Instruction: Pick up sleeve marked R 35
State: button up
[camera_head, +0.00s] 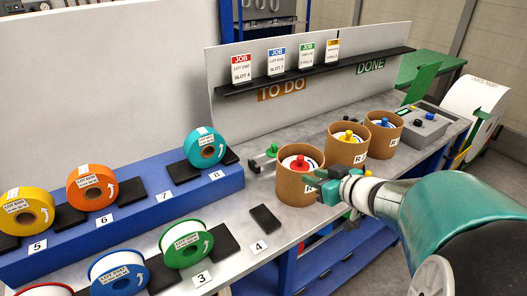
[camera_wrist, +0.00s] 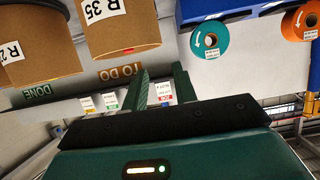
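The sleeve marked R 35 is a brown cardboard cylinder with a white label, at the top of the wrist view (camera_wrist: 122,32). It appears to be the nearest of three sleeves in the head view (camera_head: 291,190), around a reel with a red knob. There its label is mostly hidden by my gripper (camera_head: 322,181). My gripper is at the right front side of this sleeve; I cannot tell whether it touches. In the wrist view the two green fingers (camera_wrist: 160,72) are apart with nothing between them, and the sleeve lies beyond and to their left.
A sleeve with a yellow knob (camera_head: 345,153) and one with a blue knob (camera_head: 383,136) stand close behind. A blue rack (camera_head: 120,220) holds several coloured reels at left. A black pad (camera_head: 265,218) lies in front. A panel (camera_head: 230,115) with job cards stands behind.

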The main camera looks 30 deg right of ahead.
send_near(284, 167)
jog(key=x, duration=0.9)
jog(key=shift+w, duration=0.2)
grip_shut()
